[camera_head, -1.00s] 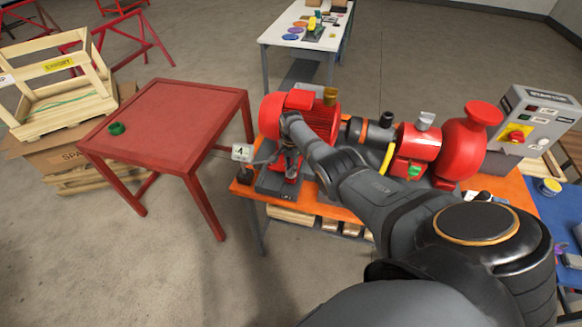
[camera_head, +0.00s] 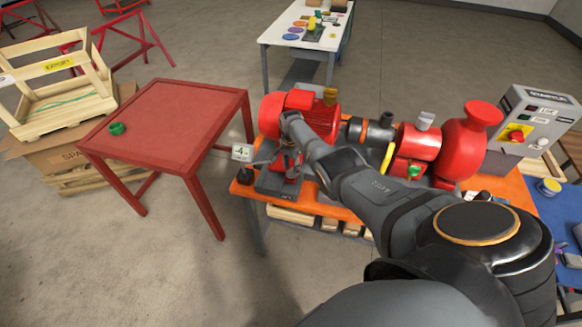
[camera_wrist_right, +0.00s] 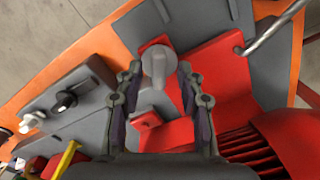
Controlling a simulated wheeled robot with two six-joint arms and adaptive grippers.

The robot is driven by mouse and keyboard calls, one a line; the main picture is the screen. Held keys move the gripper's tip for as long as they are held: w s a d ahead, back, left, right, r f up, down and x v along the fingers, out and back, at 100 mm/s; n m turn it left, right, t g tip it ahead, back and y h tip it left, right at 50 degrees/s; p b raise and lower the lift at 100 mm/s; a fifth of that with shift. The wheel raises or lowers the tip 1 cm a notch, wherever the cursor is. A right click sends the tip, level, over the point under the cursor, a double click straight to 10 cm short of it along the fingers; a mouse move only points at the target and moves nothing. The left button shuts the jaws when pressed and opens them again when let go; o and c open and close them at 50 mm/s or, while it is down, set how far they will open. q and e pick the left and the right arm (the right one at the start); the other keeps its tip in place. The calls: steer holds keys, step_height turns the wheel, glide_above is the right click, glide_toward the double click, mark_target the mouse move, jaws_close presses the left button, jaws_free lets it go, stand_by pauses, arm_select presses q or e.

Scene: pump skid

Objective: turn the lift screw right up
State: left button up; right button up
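The grey knob-like head that I take for the lift screw (camera_wrist_right: 158,64) shows in the right wrist view, by a red foot at the edge of the red motor (camera_wrist_right: 280,145). My right gripper (camera_wrist_right: 158,78) is open, its two fingers on either side of the screw head, with a gap showing on both sides. In the head view my right gripper (camera_head: 291,158) points down at the near left end of the red motor (camera_head: 318,115). The screw is too small and covered to make out there. My left gripper is not in view.
The motor stands on an orange bench (camera_head: 345,214) with a coupling and a red pump (camera_head: 465,145) to its right. A small white display (camera_head: 242,152) stands at the bench's left corner.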

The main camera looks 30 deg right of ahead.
mark_target(291, 170)
step_height(291, 170, up, 12)
stand_by(0.6)
stand_by(0.4)
